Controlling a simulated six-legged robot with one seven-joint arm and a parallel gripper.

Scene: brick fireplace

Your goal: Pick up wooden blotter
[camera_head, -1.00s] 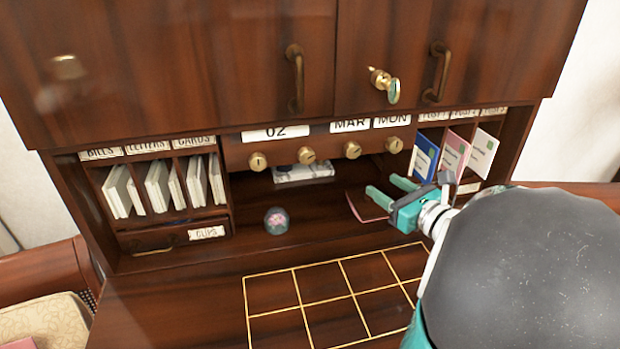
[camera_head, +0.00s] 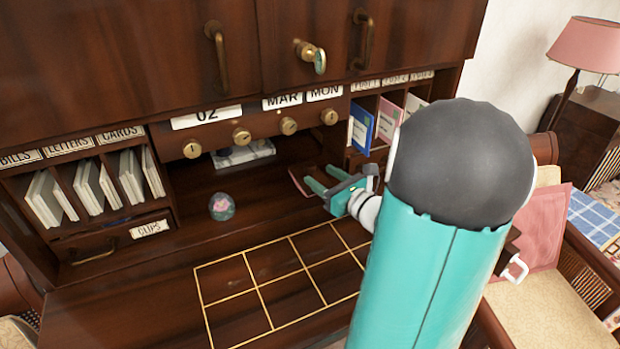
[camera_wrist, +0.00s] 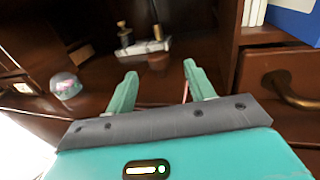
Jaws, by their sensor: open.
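My gripper (camera_head: 318,185) is open, its two teal fingers apart over the desk's inner shelf. The fingers also show in the wrist view (camera_wrist: 160,74), with nothing clearly held between them. A flat dark piece with a reddish edge (camera_head: 297,181) lies at the fingertips, partly hidden by them. In the wrist view, a small brown object (camera_wrist: 158,61) stands beyond the fingers, and a brown block (camera_wrist: 81,54) lies further left. I cannot tell which of these is the wooden blotter.
A pale stone-like stand (camera_head: 245,153) sits at the back. A glass dome paperweight (camera_head: 221,207) stands to the left. Letter slots (camera_head: 95,185) and upright cards (camera_head: 362,125) flank the shelf. A gold grid (camera_head: 265,285) marks the open desktop in front.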

